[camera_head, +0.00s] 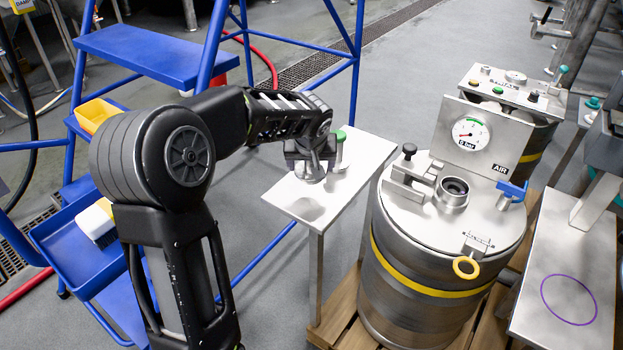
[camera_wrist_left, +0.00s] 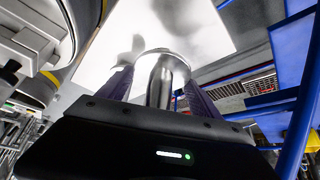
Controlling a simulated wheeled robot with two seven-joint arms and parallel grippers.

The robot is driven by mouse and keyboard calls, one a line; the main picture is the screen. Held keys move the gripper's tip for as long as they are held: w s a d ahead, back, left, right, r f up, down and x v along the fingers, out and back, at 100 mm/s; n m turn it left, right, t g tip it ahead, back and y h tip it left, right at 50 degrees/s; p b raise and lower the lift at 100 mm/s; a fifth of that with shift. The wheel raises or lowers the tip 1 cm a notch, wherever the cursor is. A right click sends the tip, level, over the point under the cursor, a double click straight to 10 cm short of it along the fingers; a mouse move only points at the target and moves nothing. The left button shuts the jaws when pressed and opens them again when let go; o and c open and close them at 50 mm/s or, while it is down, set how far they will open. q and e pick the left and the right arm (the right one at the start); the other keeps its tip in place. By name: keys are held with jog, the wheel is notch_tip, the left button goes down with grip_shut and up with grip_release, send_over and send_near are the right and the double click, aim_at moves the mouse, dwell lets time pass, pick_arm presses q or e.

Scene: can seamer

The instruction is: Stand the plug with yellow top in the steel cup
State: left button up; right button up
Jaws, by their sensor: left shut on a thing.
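My left gripper (camera_head: 312,160) is above the small steel side table (camera_head: 355,180), shut on a metal plug (camera_head: 310,176). In the left wrist view, the plug's grey stem (camera_wrist_left: 160,82) is between the two fingers and its round flange is beyond them. No yellow top shows on the held plug; the gripper hides that end. A plug with a green top (camera_head: 340,140) shows just right of the gripper. The steel cup (camera_head: 452,193) is on the drum lid, to the right of the gripper and well apart from it; its dark opening looks empty. My right gripper is out of view.
A blue ladder (camera_head: 150,52) stands behind. A steel table (camera_head: 570,265) is at right.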

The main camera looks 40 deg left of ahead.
aim_at(311, 176)
pick_arm(q)
jog(key=shift+f+b, duration=0.3)
jog(key=shift+f, duration=2.15)
jog(key=shift+f, duration=0.2)
jog(key=o, duration=1.8)
jog(key=shift+r, duration=0.1)
jog(key=shift+r, duration=0.15)
jog(key=v, duration=1.2)
jog(key=shift+a, duration=0.1)
jog(key=shift+c, duration=0.4)
